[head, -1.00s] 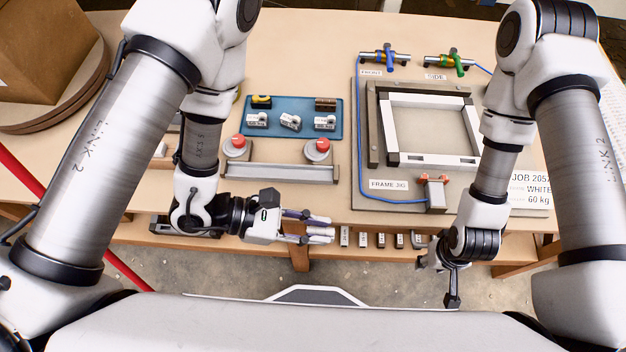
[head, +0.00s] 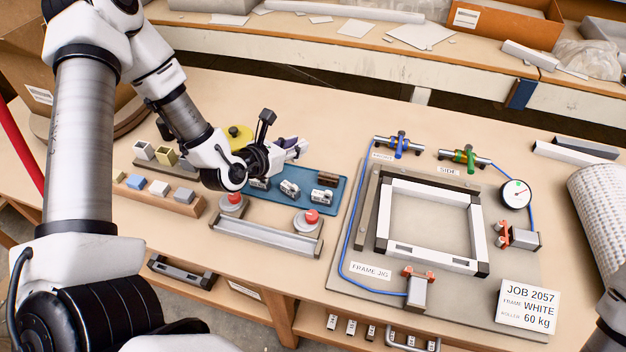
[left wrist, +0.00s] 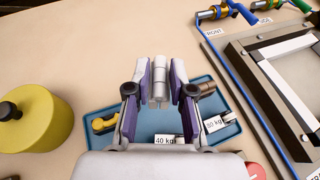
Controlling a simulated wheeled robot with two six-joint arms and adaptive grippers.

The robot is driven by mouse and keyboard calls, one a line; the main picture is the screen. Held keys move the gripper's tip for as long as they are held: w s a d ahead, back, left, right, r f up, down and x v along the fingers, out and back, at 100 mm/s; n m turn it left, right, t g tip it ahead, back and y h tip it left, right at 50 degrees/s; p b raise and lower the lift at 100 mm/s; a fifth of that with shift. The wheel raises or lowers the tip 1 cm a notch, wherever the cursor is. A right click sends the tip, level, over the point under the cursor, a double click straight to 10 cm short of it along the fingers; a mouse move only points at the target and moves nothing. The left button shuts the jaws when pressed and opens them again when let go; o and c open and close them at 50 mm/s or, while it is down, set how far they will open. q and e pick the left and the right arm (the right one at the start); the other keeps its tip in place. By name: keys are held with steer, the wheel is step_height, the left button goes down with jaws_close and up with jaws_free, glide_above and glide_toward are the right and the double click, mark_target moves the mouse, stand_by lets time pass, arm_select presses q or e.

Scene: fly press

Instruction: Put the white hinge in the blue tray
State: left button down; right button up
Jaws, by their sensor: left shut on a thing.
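My left gripper (head: 297,149) is shut on the white hinge (left wrist: 160,82), a pale piece with a round barrel between the purple-padded fingers in the left wrist view. In the head view the hinge is small and mostly hidden by the fingers. The gripper is in the air by the far edge of the blue tray (head: 304,173). In the left wrist view the tray (left wrist: 107,142) lies below and behind the fingertips. My right gripper is out of view.
A yellow round pot (left wrist: 35,118) stands left of the tray. Two red buttons (head: 311,216) and a metal bar (head: 268,234) are in front of it. The frame jig (head: 372,250) with a white frame is to the right. Small blocks (head: 159,188) stand on a wooden rack at left.

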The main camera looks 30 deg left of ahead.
mark_target(295, 179)
arm_select(q)
step_height(295, 179, down, 8)
steer(key=shift+r+b, duration=0.25)
steer(key=shift+b, duration=0.05)
steer(key=shift+a+f, duration=0.1)
steer(key=shift+f, duration=0.15)
steer(key=c, duration=1.3)
jaws_free()
steer(key=shift+r, duration=0.35)
steer(key=p+v, duration=0.3)
steer(key=v, duration=0.9)
steer(key=shift+s+f, duration=0.1)
steer(key=shift+f, duration=0.1)
